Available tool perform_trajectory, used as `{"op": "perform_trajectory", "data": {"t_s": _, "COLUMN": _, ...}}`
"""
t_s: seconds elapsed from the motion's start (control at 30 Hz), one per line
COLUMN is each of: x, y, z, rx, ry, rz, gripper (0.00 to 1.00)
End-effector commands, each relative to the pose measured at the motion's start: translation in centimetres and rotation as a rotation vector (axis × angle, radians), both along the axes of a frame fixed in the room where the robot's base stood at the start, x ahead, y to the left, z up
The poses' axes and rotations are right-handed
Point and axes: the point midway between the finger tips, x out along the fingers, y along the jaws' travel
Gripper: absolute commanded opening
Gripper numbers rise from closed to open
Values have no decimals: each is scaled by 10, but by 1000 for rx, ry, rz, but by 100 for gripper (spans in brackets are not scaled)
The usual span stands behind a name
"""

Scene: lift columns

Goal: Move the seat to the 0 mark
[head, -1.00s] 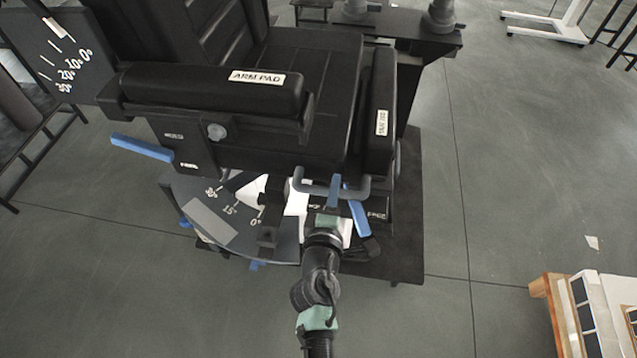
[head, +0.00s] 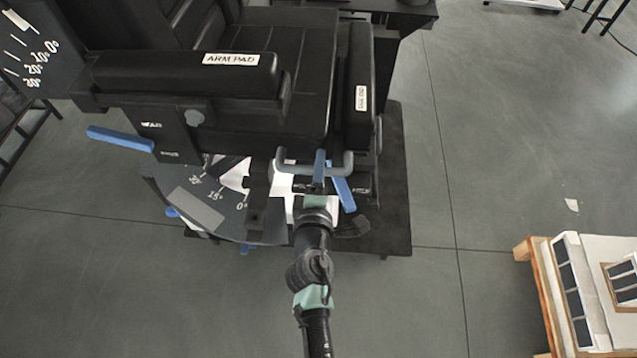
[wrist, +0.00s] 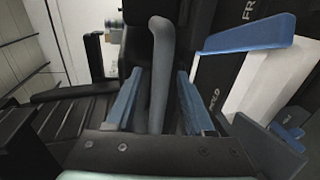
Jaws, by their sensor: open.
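The black seat (head: 290,75) sits above a dark fan-shaped plate with 30°, 15° and 0° marks; the 0 mark (head: 243,205) is at its right end. A dark upright bar (head: 257,200) stands just right of that mark; whether it is a pointer I cannot tell. A grey U-shaped handle (head: 283,168) sticks out at the seat's front. My gripper (head: 319,172) is at this handle. In the wrist view my gripper (wrist: 160,105) is open, its blue fingers on either side of the grey handle bar (wrist: 160,70); contact is unclear.
A blue lever (head: 342,192) is close on the gripper's right; another blue lever (head: 120,138) sticks out left. A second angle scale (head: 32,55) is at upper left. A wooden pallet with panels (head: 555,290) stands at lower right. Floor in front is open.

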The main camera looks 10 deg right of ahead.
Motion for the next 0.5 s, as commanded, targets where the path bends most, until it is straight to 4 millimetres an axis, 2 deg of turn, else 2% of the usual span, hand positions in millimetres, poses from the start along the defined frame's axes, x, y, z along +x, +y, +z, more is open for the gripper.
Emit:
{"op": "perform_trajectory", "data": {"t_s": 0.17, "x": -22, "y": 7, "z": 4, "rx": 0, "ry": 2, "rz": 2, "gripper": 54}}
{"op": "perform_trajectory", "data": {"t_s": 0.5, "x": -83, "y": 26, "z": 15, "rx": 0, "ry": 2, "rz": 1, "gripper": 54}}
